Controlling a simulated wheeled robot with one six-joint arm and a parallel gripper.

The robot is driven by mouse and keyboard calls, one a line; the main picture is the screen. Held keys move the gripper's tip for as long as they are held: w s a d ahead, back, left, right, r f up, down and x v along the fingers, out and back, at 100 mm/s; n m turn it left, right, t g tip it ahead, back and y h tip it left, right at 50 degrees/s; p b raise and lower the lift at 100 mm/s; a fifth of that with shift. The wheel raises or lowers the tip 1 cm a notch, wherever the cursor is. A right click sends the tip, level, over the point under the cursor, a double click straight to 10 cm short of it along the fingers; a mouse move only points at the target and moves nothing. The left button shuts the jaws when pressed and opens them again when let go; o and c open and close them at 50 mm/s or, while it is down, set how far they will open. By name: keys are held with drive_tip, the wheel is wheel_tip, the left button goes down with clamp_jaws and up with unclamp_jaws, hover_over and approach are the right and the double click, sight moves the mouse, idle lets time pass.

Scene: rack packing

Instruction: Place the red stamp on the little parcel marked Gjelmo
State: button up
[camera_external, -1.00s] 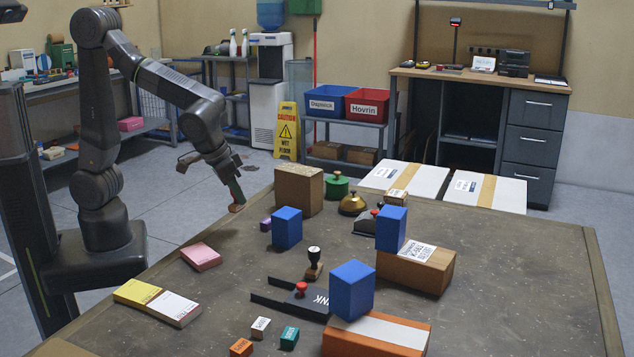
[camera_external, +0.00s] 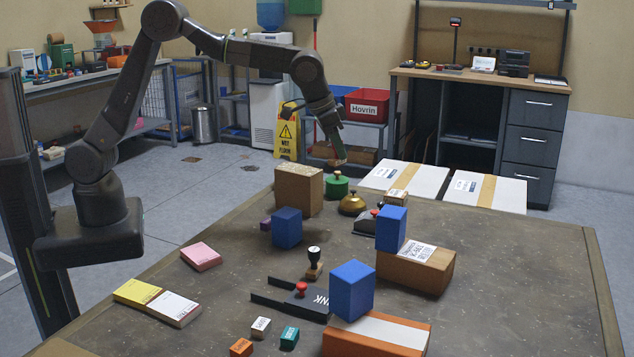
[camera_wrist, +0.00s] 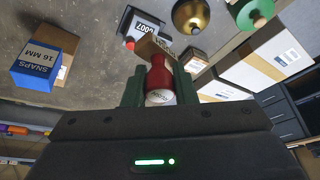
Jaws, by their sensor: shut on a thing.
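My gripper (camera_external: 337,150) is shut on the red stamp, high over the far left part of the table. In the wrist view its green fingers (camera_wrist: 160,90) grip the red handle of the stamp (camera_wrist: 158,77). The stamp's wooden block (camera_wrist: 152,48) points away from the palm. A small tan parcel with a white label (camera_external: 397,196) sits near the table's far edge, right of my gripper. A small labelled box also shows in the wrist view (camera_wrist: 194,62), just beyond the stamp. I cannot read Gjelmo on any label.
A cardboard box (camera_external: 299,190) and several blue boxes (camera_external: 391,229) rise from the table. Large white parcels (camera_external: 405,178) lie beyond. The front right tabletop is clear.

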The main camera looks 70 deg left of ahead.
drive_tip(key=w+a+m+p, duration=0.15)
drive_tip(key=w+p, duration=0.25)
drive_tip(key=w, duration=0.8)
drive_tip(key=m+h+p, duration=0.2)
drive_tip(key=m+p, duration=0.2)
drive_tip(key=p, duration=0.1)
hover_over(404, 194)
drive_tip(key=s+a, duration=0.1)
drive_tip(key=s, duration=0.1)
wheel_tip(404, 194, down, 3)
drive_tip(key=shift+g, duration=0.4)
drive_tip(key=f, duration=0.4)
drive_tip(key=f+p, duration=0.1)
drive_tip(key=f, duration=0.4)
drive_tip(key=shift+w+a+f, duration=0.15)
drive_tip(key=shift+w+f, duration=0.05)
drive_tip(key=shift+f, duration=0.15)
drive_tip(key=shift+f, duration=0.1)
drive_tip(key=shift+f, duration=0.15)
drive_tip(key=o, duration=1)
